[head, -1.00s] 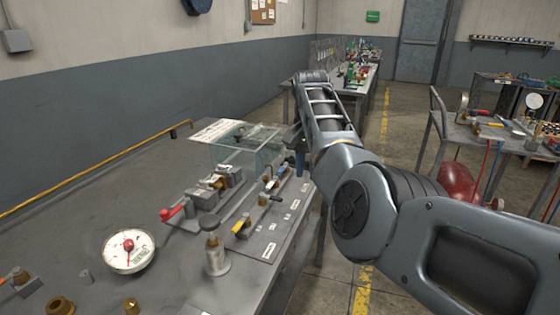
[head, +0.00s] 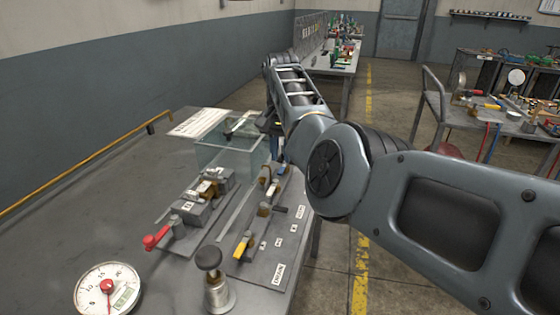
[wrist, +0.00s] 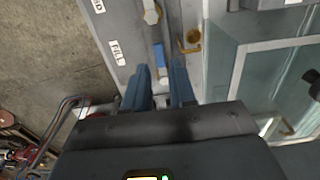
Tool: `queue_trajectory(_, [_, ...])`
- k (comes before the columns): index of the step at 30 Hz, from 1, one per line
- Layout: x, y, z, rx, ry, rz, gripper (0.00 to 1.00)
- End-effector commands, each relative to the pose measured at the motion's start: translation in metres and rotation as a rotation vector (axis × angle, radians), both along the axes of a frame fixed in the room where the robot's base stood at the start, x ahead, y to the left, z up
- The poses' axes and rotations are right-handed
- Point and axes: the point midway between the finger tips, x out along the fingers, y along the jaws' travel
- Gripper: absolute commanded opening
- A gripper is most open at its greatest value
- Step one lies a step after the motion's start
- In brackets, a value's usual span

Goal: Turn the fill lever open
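The panel of levers (head: 256,272) lies along the bench's right edge. In the wrist view a plate reading FILL (wrist: 117,52) sits left of a blue-ended lever (wrist: 161,60), which appears to be the fill lever. My gripper (wrist: 160,78) is open, with its two dark blue fingers spread to either side of the lever's line. The blue end shows just past and between the fingertips; whether they touch it I cannot tell. In the head view my arm hides most of the gripper and this lever.
A glass tank (head: 228,158) stands close beside the gripper. Nearer are a yellow-handled lever (head: 242,247), a red-handled valve (head: 158,240), a black-knobbed valve (head: 209,260) and a dial gauge (head: 107,289). A cart (head: 480,125) stands at right; the floor between is open.

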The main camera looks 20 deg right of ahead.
Motion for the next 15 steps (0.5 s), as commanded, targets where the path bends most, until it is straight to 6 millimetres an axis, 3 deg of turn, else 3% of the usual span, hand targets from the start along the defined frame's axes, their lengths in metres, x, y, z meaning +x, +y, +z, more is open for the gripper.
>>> queue_trajectory(6, [0.0,0.0,-0.028,0.0,0.001,-0.001,0.25])
queue_trajectory(15, [0.0,0.0,-0.036,0.001,-0.001,-0.001,0.25])
